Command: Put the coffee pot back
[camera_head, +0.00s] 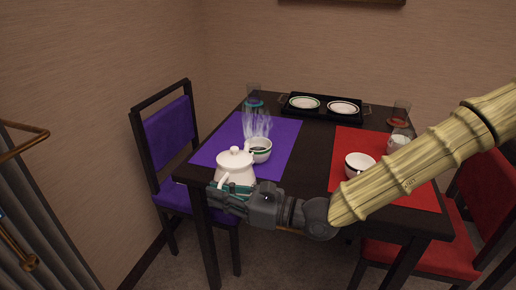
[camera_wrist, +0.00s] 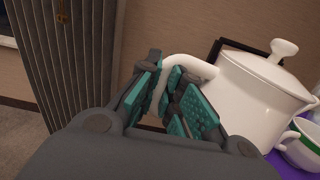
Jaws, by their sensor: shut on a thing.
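The white coffee pot (camera_head: 234,167) with a knobbed lid is at the front left corner of the table, over the edge of the purple mat (camera_head: 280,152). It also shows at the right in the wrist view (camera_wrist: 250,95). My gripper (camera_head: 222,190) is shut on the pot's handle (camera_wrist: 190,66), with teal pads on both sides of it. The pot's spout side is close to a white cup with a green band (camera_head: 262,156), which holds dark liquid and has steam above it. Whether the pot touches the mat is hidden by my gripper.
A black tray (camera_head: 325,118) with two plates stands at the back. A red mat (camera_head: 345,143) holds a white cup (camera_head: 358,165) and another cup (camera_head: 398,141). Clear glasses stand near the back. A purple chair (camera_head: 168,133) is left, a red chair (camera_head: 483,190) right.

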